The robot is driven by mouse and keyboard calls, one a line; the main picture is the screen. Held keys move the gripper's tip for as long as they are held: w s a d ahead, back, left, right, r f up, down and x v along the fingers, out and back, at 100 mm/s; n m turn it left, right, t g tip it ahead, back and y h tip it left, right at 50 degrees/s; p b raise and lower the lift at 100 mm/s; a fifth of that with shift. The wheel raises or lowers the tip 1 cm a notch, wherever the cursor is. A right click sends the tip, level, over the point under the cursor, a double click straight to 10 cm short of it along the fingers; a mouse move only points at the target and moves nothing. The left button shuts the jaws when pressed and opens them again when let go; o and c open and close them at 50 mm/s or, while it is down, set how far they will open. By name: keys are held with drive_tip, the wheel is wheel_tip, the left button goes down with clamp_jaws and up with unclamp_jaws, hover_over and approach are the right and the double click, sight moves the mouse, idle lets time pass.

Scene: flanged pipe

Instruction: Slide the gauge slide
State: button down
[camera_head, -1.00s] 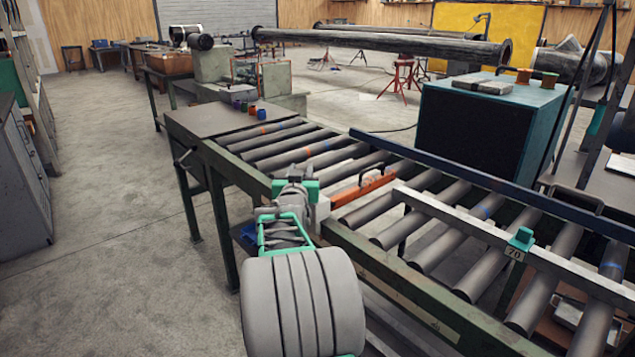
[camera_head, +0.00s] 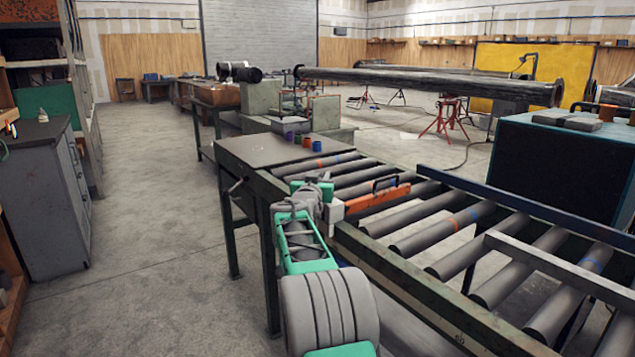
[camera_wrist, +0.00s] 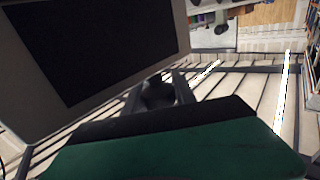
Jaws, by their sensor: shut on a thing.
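The gauge slide, which I take to be the orange bar (camera_head: 372,199) with a black handle, lies across the rollers in the head view. A pale block shows at its left end. My gripper (camera_head: 322,196), with green parts, is at that end and shut on the slide. The exact contact is hidden behind my arm in the head view. In the wrist view, my gripper (camera_wrist: 157,92) appears dark in the middle, above a broad green part. A large dark panel with a pale frame fills the upper left there; I cannot tell what it is.
The roller conveyor (camera_head: 300,170) runs from upper left to lower right, with a flat table (camera_head: 275,148) at its far end holding small coloured cups. A metal rail (camera_head: 540,262) crosses the near rollers. A teal box (camera_head: 560,160) stands beyond. The left floor (camera_head: 150,230) is clear.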

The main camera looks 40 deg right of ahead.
drive_tip(key=shift+r, duration=0.2)
drive_tip(key=shift+w, duration=0.1)
drive_tip(key=c, duration=1)
unclamp_jaws()
drive_tip(key=shift+w+f, duration=0.15)
drive_tip(key=v, duration=0.7)
drive_tip(key=shift+s+a, duration=0.25)
drive_tip(key=shift+a, duration=0.05)
